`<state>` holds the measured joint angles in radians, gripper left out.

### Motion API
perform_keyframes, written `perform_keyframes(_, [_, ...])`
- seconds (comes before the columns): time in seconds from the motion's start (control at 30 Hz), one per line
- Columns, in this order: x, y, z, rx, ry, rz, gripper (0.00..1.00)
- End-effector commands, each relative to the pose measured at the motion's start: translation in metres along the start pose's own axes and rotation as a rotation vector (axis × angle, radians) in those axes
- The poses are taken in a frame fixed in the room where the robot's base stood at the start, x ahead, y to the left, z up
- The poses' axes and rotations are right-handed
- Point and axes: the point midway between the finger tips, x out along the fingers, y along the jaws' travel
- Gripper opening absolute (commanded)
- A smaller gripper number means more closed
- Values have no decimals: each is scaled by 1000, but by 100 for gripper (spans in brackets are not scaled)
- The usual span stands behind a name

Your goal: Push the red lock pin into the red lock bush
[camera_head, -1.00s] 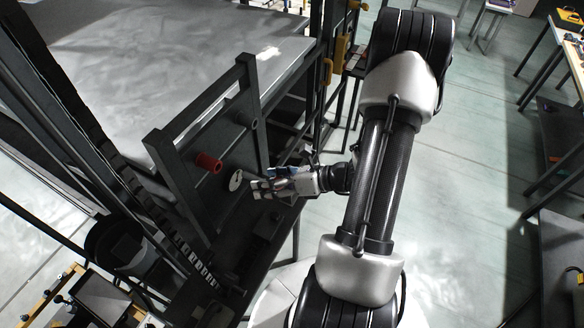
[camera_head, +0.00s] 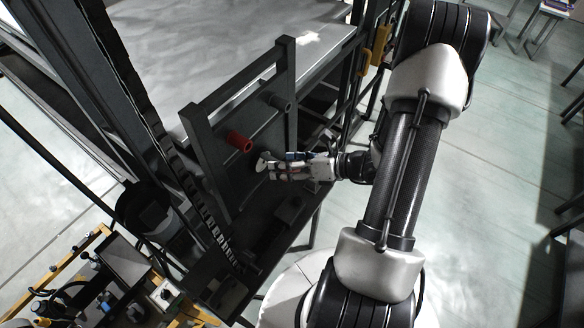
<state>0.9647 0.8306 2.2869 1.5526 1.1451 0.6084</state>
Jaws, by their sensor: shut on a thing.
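A red cylinder (camera_head: 240,141) sticks out from the dark upright panel (camera_head: 208,150). I take it for the red lock bush, but cannot tell whether it is the bush or the pin. A pale round disc (camera_head: 262,161) is on the panel's face, to its lower right. My gripper (camera_head: 270,172) is right beside the disc, below and right of the red cylinder, and points left at the panel. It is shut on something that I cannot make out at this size. The fingers partly cover the disc. No separate red pin shows.
A dark grey stub (camera_head: 280,101) sticks out at the panel's upper right. The frame's top bar (camera_head: 240,75) and a dark ledge (camera_head: 262,235) bound the space. A dark bucket (camera_head: 148,208) stands left. Open floor (camera_head: 480,200) lies right.

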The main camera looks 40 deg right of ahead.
Motion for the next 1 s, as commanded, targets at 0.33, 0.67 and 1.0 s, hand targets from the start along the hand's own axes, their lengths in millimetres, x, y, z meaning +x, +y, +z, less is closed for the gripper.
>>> perform_keyframes(0.33, [22,0,12,-3,0,2,11])
perform_keyframes(0.67, [31,0,17,-1,-1,0,11])
perform_keyframes(1.0, [42,0,23,-2,0,1,11])
